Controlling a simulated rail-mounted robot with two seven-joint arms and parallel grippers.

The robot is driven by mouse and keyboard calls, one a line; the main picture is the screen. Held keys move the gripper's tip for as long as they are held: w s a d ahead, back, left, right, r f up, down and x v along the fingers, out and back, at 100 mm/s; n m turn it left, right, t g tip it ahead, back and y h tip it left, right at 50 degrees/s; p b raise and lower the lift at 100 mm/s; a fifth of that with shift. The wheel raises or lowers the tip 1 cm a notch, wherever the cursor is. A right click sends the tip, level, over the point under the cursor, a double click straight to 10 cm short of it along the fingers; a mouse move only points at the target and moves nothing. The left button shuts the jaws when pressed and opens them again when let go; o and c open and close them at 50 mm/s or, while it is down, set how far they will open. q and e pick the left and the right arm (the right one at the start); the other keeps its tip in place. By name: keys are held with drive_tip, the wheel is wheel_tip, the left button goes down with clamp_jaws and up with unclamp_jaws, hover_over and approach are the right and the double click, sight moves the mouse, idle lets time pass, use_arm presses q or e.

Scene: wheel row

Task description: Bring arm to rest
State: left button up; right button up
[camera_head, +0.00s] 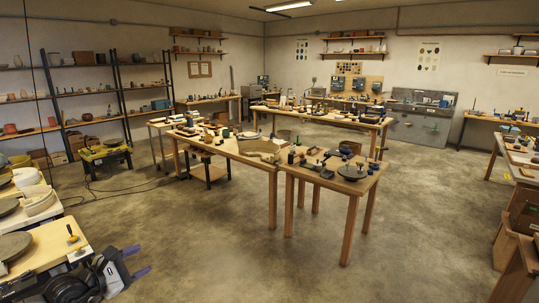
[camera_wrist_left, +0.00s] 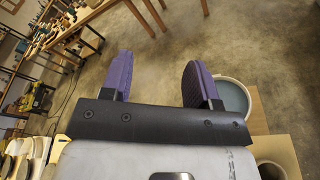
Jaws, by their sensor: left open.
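My left gripper (camera_head: 143,258) shows at the bottom left of the head view, with my dark arm coming in below it. Its two purple fingers are spread apart. In the left wrist view the same gripper (camera_wrist_left: 158,62) has a clear gap between the fingers, with only bare floor behind it. It holds nothing. My right gripper is in neither view.
A light wooden bench (camera_head: 48,246) stands just left of my left gripper. A worktable (camera_head: 330,178) with tools and a round dark disc is ahead. A yellow machine (camera_head: 104,152) stands by the shelves. Concrete floor (camera_head: 215,255) is clear right of the gripper. A round pale-rimmed container (camera_wrist_left: 233,97) lies near the right finger in the wrist view.

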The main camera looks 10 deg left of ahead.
use_arm(q)
drive_tip(key=s+d+r+n+t+y, duration=0.15)
drive_tip(key=r+n+t+y, duration=0.35)
drive_tip(key=r+n, duration=0.6)
drive_tip(key=s+d+r+n+t+y, duration=0.15)
drive_tip(key=r+n+t+y, duration=0.45)
drive_tip(key=n, duration=0.8)
drive_tip(key=s+d+f+n+g+h, duration=0.1)
drive_tip(key=s+d+f+n+g, duration=0.45)
drive_tip(key=f, duration=0.25)
drive_tip(key=s+d+f+n+g+h, duration=0.1)
drive_tip(key=s+d+f+n+g, duration=0.4)
drive_tip(key=f, duration=0.4)
drive_tip(key=s+d+f+n+g+h, duration=0.2)
drive_tip(key=s+d+f+n+g, duration=0.1)
drive_tip(key=d+f+n+g, duration=0.35)
drive_tip(key=s+d+f+n+g+h, duration=0.1)
drive_tip(key=s+d+f+n+g, duration=0.15)
drive_tip(key=s+f, duration=0.8)
drive_tip(key=s+d+f+n+g+h, duration=0.1)
drive_tip(key=s+f+g, duration=0.2)
drive_tip(key=s+f, duration=0.75)
wheel_tip(320, 180, up, 32)
drive_tip(key=s+p, duration=0.1)
drive_tip(key=p, duration=3)
drive_tip(key=shift+s+d+f, duration=0.15)
drive_tip(key=shift+s+f, duration=0.05)
drive_tip(key=shift+f, duration=0.05)
